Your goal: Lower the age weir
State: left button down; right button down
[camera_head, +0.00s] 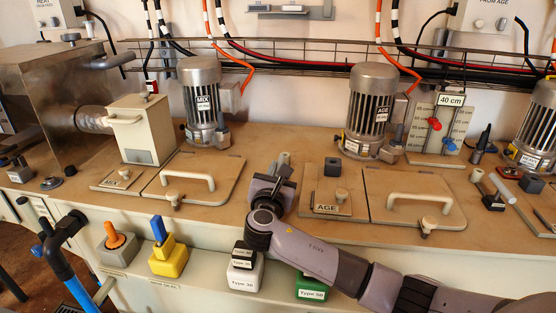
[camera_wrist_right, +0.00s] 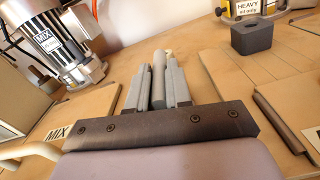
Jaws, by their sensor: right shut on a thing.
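My right gripper (camera_head: 277,172) reaches over the deck between the MIX and AGE lids. Its fingers are shut around an upright grey rod (camera_head: 284,157). In the right wrist view the rod (camera_wrist_right: 158,72) stands between the two fingers of the gripper (camera_wrist_right: 157,85); its lower end is hidden. I cannot tell for certain that this rod is the age weir's handle. The AGE plate (camera_head: 326,204) lies just right of the gripper, beside a larger lid with a handle (camera_head: 420,200). A 40 cm scale board (camera_head: 439,122) with red and blue markers stands behind. My left gripper is not in view.
The AGE motor (camera_head: 373,110) stands behind the AGE lids, and the MIX motor (camera_head: 202,100) at the left. A dark block (camera_head: 332,167) sits near the gripper.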

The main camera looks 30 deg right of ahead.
jog(key=shift+s+f, duration=0.1)
jog(key=shift+f, duration=0.45)
jog(key=c, duration=1.1)
grip_release()
jog(key=shift+o, duration=0.2)
jog(key=shift+r, duration=0.1)
jog(key=shift+r, duration=0.1)
jog(key=shift+v, duration=3.55)
jog(key=shift+p, duration=0.3)
